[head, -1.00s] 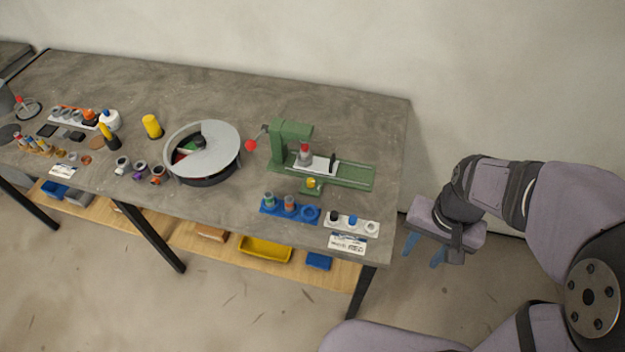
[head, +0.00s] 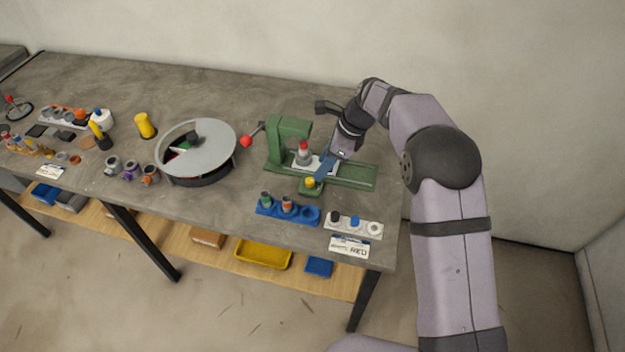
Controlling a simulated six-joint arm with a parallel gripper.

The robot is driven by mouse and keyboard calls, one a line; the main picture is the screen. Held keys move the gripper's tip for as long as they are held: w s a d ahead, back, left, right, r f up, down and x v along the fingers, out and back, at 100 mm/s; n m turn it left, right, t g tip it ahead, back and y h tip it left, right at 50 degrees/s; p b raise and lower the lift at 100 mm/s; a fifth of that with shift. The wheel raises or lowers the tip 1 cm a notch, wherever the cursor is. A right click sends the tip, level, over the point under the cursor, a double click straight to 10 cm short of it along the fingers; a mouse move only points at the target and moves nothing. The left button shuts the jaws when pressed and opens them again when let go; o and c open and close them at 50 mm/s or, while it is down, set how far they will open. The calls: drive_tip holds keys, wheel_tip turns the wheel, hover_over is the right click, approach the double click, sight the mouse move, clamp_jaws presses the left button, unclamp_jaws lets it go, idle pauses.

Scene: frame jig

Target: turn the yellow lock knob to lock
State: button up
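The yellow lock knob (head: 310,183) sits at the front of the green frame jig (head: 290,150), on a small green base.
A red-ended lever (head: 246,141) sticks out left of the jig. A blue holder (head: 270,209) and a white holder (head: 340,231) with small parts stand in front. A round grey-lidded turntable (head: 215,150) is to the left. Bare table lies behind the jig.

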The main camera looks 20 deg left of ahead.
sight(311, 180)
drive_tip(key=shift+a, duration=0.2)
drive_tip(key=shift+p+x, duration=1.1)
drive_tip(key=shift+x, duration=2.6)
clamp_jaws()
